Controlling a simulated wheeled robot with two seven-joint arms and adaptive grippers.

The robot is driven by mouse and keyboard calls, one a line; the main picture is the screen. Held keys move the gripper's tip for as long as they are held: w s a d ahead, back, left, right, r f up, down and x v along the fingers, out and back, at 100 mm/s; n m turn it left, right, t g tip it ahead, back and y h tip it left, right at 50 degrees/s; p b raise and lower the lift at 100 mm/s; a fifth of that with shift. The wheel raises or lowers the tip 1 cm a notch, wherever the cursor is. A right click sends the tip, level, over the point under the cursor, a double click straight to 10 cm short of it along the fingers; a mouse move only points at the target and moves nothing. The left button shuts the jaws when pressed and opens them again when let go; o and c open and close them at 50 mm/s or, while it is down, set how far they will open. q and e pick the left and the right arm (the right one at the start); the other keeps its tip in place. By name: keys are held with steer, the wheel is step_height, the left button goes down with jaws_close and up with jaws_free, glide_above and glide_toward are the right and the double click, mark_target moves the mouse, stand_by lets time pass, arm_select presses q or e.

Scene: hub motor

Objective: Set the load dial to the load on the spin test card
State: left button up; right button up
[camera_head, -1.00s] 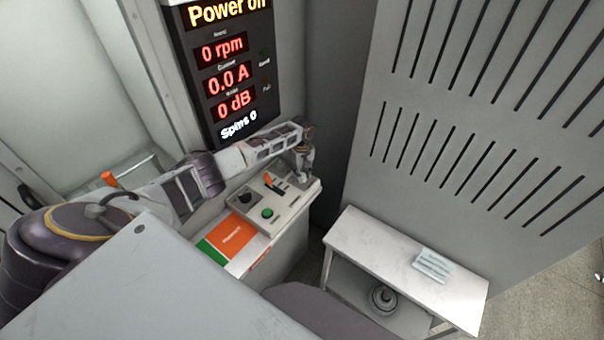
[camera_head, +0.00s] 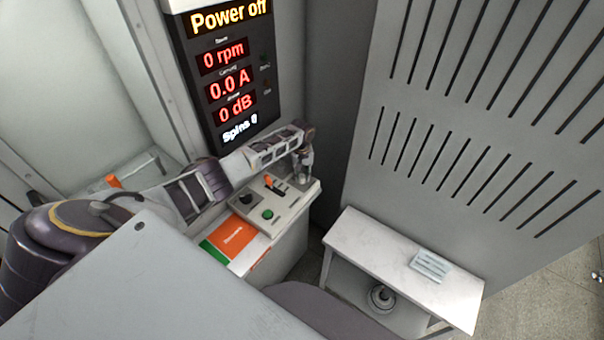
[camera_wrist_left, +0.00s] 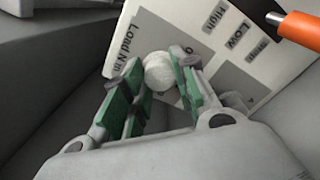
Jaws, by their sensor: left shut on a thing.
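My left gripper (camera_head: 303,172) reaches down to the far right corner of the control panel (camera_head: 282,214). In the left wrist view, its green-padded fingers (camera_wrist_left: 158,92) are shut on a pale round load dial (camera_wrist_left: 158,70), beside the printed words "Load N m". The fingers and the angle hide the dial's pointer and most of its scale. A pale card with lines (camera_head: 431,265) lies on the white bench; it may be the spin test card, but its text is too small to read. My right gripper is not in view.
The panel carries an orange lever (camera_head: 273,184), a black knob (camera_head: 246,199) and a green button (camera_head: 267,214). An orange and green sheet (camera_head: 231,238) lies nearer. The display (camera_head: 228,75) reads "Power off", 0 rpm, 0.0 A, 0 dB. A slotted grey wall (camera_head: 470,130) stands right.

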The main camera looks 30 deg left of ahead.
arm_select(q)
steer(key=m+p, duration=0.1)
steer(key=m, duration=0.3)
steer(key=shift+m, duration=0.4)
steer(key=m, duration=0.4)
steer(key=shift+m+p, duration=0.3)
steer(key=m, duration=0.5)
steer(key=shift+m, duration=2.5)
steer(key=o, duration=1.1)
steer(key=shift+c, duration=0.2)
steer(key=shift+r, duration=0.15)
